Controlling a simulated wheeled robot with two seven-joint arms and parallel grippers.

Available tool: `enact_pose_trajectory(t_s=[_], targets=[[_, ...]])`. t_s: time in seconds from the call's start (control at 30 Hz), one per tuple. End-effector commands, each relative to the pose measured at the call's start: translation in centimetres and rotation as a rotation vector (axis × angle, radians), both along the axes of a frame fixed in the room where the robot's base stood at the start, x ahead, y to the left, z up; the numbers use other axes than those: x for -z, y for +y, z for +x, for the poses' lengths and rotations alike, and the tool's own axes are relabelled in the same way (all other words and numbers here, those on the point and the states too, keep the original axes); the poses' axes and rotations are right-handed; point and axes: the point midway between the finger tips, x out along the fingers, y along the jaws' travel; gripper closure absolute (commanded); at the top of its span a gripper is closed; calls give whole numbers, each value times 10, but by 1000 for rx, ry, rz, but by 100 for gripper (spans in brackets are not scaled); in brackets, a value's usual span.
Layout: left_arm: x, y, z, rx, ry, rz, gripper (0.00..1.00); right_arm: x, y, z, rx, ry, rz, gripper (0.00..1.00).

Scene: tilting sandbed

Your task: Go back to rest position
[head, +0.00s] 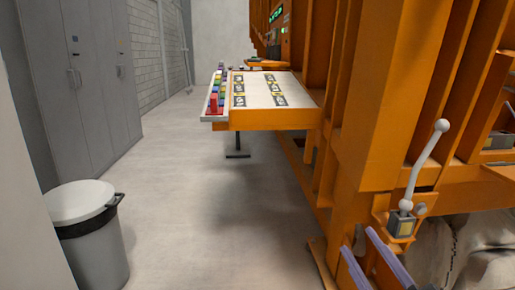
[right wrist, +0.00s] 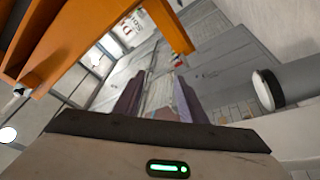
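My right gripper (head: 363,248) shows at the bottom right of the head view as two purple fingers with a gap between them. It is open and empty. In the right wrist view the same fingers (right wrist: 156,88) stand apart, with only the distant room between them. A lever with a white ball handle (head: 415,165) is mounted on the orange machine (head: 370,130), above and right of the fingers in the head view. The fingers appear apart from it. My left gripper is in neither view.
An orange-edged table (head: 265,118) with a printed top and a row of coloured items juts from the machine. A grey bin with a white lid (head: 82,203) stands at left, before grey cabinets (head: 85,80). The floor (head: 200,190) between them is clear.

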Motion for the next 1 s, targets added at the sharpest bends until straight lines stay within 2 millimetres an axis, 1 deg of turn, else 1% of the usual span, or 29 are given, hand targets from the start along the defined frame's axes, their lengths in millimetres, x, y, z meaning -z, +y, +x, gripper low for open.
enact_pose_trajectory(t_s=[0.03,0.07,0.1,0.17,0.2,0.27,0.3,0.37,0.4,0.47,0.5,0.57,0.6,0.63,0.77,0.9,1.0], targets=[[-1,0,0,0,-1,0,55,42,-2,-10,18,137,100,62],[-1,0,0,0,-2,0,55,64,-3,-16,30,211,155,62],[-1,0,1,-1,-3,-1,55,94,-3,-26,46,310,223,62],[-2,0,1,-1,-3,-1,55,136,-1,-44,68,453,318,62],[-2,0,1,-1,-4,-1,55,161,3,-58,82,544,375,62],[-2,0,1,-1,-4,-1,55,196,9,-81,102,671,453,62],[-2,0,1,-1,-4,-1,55,216,14,-97,113,750,501,62],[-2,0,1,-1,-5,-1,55,243,22,-121,128,861,567,62],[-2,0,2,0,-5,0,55,258,28,-137,137,930,607,62],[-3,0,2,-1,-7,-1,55,279,38,-163,149,1032,664,62],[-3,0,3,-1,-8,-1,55,291,45,-180,156,1096,700,62],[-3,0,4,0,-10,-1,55,307,56,-206,166,1192,755,62],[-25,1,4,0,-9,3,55,287,55,-204,168,1192,750,62],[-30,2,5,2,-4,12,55,279,54,-203,171,1189,741,62],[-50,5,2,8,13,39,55,256,50,-203,186,1197,714,62],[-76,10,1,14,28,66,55,230,46,-204,202,1207,684,62],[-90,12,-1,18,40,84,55,216,43,-205,214,1215,664,62]])
